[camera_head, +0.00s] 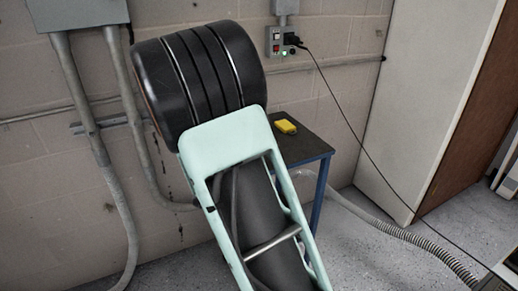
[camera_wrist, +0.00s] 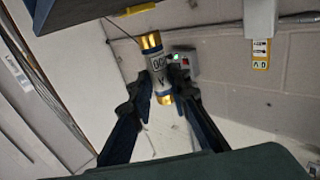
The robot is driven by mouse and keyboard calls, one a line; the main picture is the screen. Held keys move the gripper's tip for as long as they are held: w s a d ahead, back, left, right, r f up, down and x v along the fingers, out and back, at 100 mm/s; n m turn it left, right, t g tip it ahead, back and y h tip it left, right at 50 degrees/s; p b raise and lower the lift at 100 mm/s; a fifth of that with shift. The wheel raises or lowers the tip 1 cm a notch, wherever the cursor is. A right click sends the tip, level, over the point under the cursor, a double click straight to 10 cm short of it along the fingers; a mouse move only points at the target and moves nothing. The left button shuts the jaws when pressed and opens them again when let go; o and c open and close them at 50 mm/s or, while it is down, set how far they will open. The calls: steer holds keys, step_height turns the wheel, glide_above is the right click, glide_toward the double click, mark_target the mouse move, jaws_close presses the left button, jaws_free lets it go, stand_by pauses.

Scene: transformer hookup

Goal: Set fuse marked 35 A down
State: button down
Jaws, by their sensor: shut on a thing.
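In the wrist view my gripper (camera_wrist: 161,84) is shut on a fuse (camera_wrist: 158,64), a light cylinder with dark lettering and shiny brass end caps. The fingers press on its two sides, and the fuse sits lengthwise between them, slightly tilted in the picture. I cannot read a 35 A rating on it. The fuse is held in the air, apart from any surface that I can see. In the head view the gripper and fuse are hidden behind my own arm.
A small dark-topped table (camera_head: 309,146) with blue legs stands by the wall, bearing a yellow object (camera_head: 285,127). Above it is a switch box (camera_head: 274,41) with a black cable. A pale cabinet (camera_head: 425,80) stands right. A corrugated hose (camera_head: 405,234) lies on the floor.

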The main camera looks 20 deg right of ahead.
steer(key=f, duration=0.2)
steer(key=d+f+b, duration=0.1)
steer(key=shift+w+f, duration=0.15)
steer(key=shift+f, duration=0.35)
steer(key=shift+f, duration=0.25)
steer(key=c, duration=1.8)
jaws_free()
